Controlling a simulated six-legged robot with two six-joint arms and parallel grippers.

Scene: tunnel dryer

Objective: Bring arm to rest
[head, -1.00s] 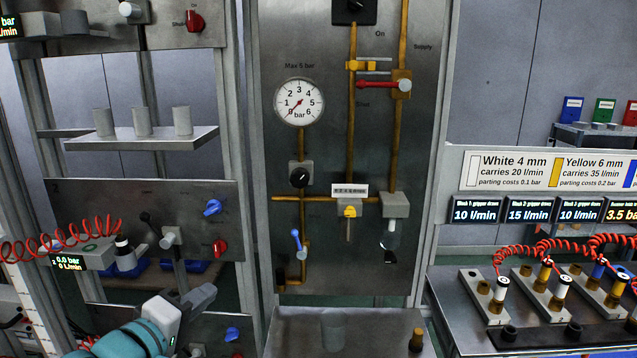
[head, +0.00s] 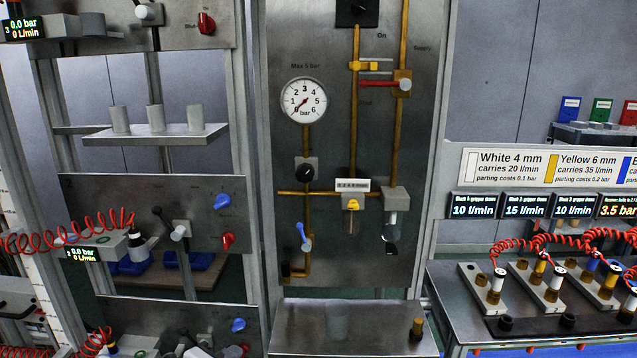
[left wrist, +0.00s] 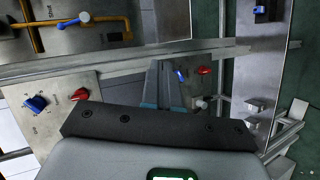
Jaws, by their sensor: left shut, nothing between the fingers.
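My left gripper (left wrist: 166,72) shows in the left wrist view beyond the dark edge of my wrist. Its two fingers are together with nothing between them, pointing toward the panels and clear of any object as far as I can tell. In the head view I cannot make it out clearly at the bottom left. My right gripper is in neither view.
The centre panel holds a gauge (head: 303,100) reading near zero and a blue-handled valve (head: 303,236). Left are a shelf (head: 155,134) with grey cylinders, red coiled hoses (head: 70,232) and knobs. Right is a bench (head: 505,326) with hose fittings.

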